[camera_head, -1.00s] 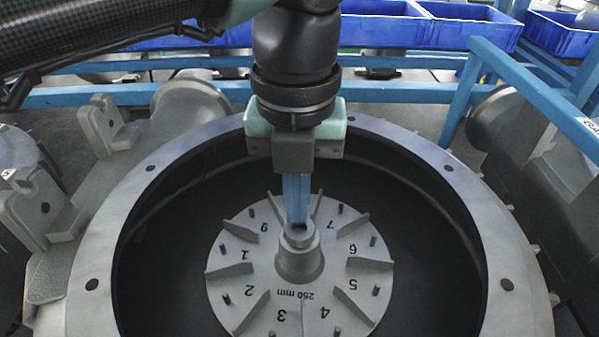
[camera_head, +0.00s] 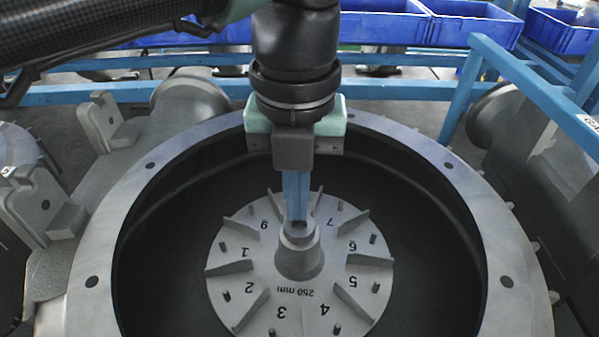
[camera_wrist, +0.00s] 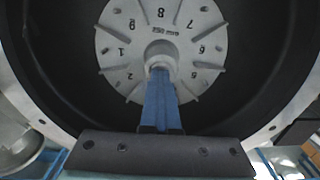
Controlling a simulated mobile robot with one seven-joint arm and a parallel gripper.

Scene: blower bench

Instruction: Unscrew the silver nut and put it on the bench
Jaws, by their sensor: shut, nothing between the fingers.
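The grey finned impeller disc (camera_head: 235,265), marked with numbers and "250 mm", sits inside the blower housing. Its raised central hub (camera_head: 298,262) has a small silver piece on top (camera_head: 298,232), which looks like the nut; its outline is partly hidden by my fingers. My gripper (camera_head: 297,220) points straight down over the hub, its blue fingers shut together with nothing between them. The tips are at or just above the hub's top; contact cannot be told. In the wrist view, the shut fingertips (camera_wrist: 161,70) overlap the near side of the hub (camera_wrist: 160,50).
The round housing rim (camera_head: 92,282) with bolt holes surrounds the impeller and my gripper. A blue rail frame (camera_head: 540,90) stands at the right. Blue bins (camera_head: 470,22) line the back. Grey castings (camera_head: 105,120) stand at the left outside the rim.

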